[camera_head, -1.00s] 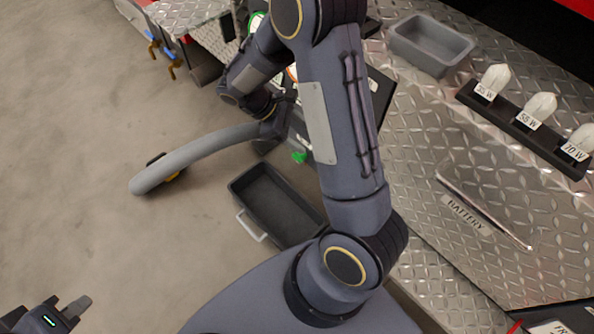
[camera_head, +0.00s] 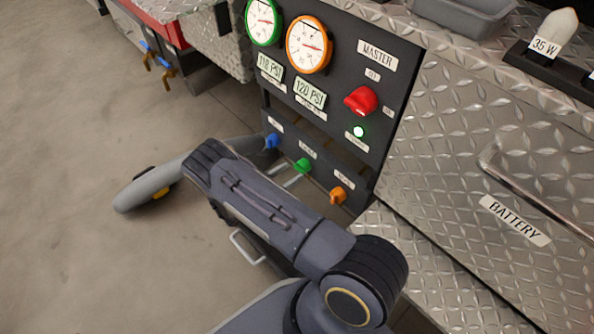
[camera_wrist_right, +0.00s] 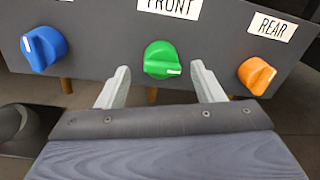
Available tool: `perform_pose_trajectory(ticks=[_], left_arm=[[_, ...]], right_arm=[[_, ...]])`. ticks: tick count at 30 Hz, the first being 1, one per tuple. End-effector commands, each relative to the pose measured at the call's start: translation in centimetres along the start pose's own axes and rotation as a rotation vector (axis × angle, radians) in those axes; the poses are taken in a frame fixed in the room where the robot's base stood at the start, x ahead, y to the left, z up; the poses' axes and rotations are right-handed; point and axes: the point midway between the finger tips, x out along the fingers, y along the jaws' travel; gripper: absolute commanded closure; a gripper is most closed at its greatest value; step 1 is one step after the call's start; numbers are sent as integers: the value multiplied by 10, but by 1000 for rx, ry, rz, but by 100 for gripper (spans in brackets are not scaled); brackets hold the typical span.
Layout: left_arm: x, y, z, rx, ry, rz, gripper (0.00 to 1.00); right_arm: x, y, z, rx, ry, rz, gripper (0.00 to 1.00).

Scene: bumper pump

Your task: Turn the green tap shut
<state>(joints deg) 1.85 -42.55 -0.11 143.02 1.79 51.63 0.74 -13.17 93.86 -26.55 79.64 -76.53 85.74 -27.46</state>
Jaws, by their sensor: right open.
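The green tap (camera_head: 302,166) is the middle of three knobs in a row low on the dark pump panel. In the right wrist view the green tap (camera_wrist_right: 160,57) sits under a FRONT label, with a short white mark at its lower right. My right gripper (camera_wrist_right: 160,70) is open, one finger on each side of the tap with gaps showing; it does not grip it. In the head view my right gripper's pale fingertips (camera_head: 290,176) show just left of the tap, past my forearm, which hides the rest. My left gripper is out of view.
A blue knob (camera_wrist_right: 44,48) is left of the green tap and an orange knob (camera_wrist_right: 257,76) is right of it, under a REAR label. A grey hose (camera_head: 150,187) lies at left.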

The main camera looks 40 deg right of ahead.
Motion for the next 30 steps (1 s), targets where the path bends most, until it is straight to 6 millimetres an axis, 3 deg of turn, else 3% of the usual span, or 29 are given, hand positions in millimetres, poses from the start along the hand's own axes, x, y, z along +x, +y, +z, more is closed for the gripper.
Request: perform_pose_trajectory(ticks=[7, 17, 27, 30], left_arm=[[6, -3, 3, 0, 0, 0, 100], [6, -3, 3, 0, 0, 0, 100], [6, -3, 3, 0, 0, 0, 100], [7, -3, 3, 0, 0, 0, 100]], right_arm=[[31, -1, -1, 1, 1, -2, 39], [36, -1, 0, 1, 2, 0, 39], [36, 0, -1, 1, 2, 1, 79], [36, 0, -1, -1, 2, 1, 79]])
